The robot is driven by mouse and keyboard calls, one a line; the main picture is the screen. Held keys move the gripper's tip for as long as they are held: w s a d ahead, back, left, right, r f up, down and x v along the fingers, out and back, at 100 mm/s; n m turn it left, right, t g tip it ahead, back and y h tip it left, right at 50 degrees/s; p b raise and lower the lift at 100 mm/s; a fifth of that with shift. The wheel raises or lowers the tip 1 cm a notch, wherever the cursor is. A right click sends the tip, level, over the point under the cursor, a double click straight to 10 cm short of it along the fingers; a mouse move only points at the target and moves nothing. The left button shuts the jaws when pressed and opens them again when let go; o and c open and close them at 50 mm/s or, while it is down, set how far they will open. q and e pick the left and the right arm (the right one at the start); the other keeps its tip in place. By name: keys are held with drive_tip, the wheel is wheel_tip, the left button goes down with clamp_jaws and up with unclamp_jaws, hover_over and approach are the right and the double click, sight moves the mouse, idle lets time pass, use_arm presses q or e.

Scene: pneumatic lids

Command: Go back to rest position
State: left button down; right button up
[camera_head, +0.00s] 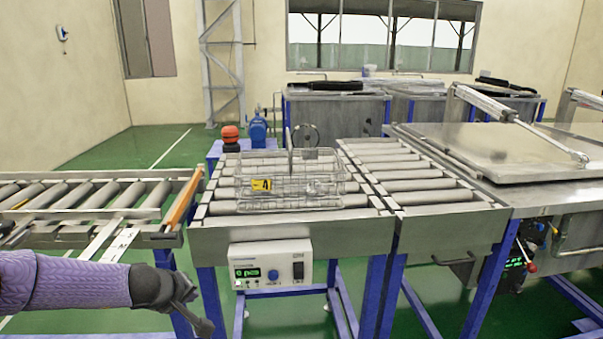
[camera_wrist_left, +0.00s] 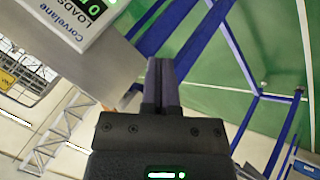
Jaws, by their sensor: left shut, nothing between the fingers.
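My left gripper (camera_head: 203,326) is at the lower left of the head view, at the end of my purple-sleeved arm. It is low in front of the roller conveyor, left of and below the control box. In the left wrist view its two fingers (camera_wrist_left: 161,84) are together with nothing between them. My right gripper is in neither view.
A wire basket (camera_head: 290,180) with a yellow label stands on the roller conveyor (camera_head: 340,228). The control box (camera_head: 270,266) hangs on the conveyor's front and shows large in the left wrist view (camera_wrist_left: 75,22). A metal lid (camera_head: 500,148) lies closed at right.

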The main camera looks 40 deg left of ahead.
use_arm(q)
drive_tip(key=s+d+f+n+h, duration=0.1)
drive_tip(key=d+f+n, duration=0.3)
drive_tip(key=f+n, duration=0.4)
drive_tip(key=s+d+f+n+t+h, duration=0.1)
drive_tip(key=d+f+n, duration=0.5)
drive_tip(key=n, duration=0.5)
drive_tip(key=s+d+f+n+h, duration=0.1)
drive_tip(key=d+f+n+h, duration=0.15)
drive_tip(key=f+n, duration=0.6)
drive_tip(key=s+d+f+n+g, duration=0.3)
drive_tip(key=s+d+f+n, duration=0.1)
drive_tip(key=s+n, duration=0.4)
drive_tip(key=s+d+f+n+g+y, duration=0.1)
drive_tip(key=s+d+f+n+g, duration=0.1)
drive_tip(key=s+d+f+n, duration=0.3)
drive_tip(key=s+d+f+n+g, duration=0.3)
drive_tip(key=s+d+n, duration=0.3)
drive_tip(key=s+n, duration=0.7)
drive_tip(key=s+f, duration=0.1)
drive_tip(key=s, duration=0.3)
drive_tip(key=shift+s+d+f+g, duration=0.2)
drive_tip(key=shift+g, duration=0.1)
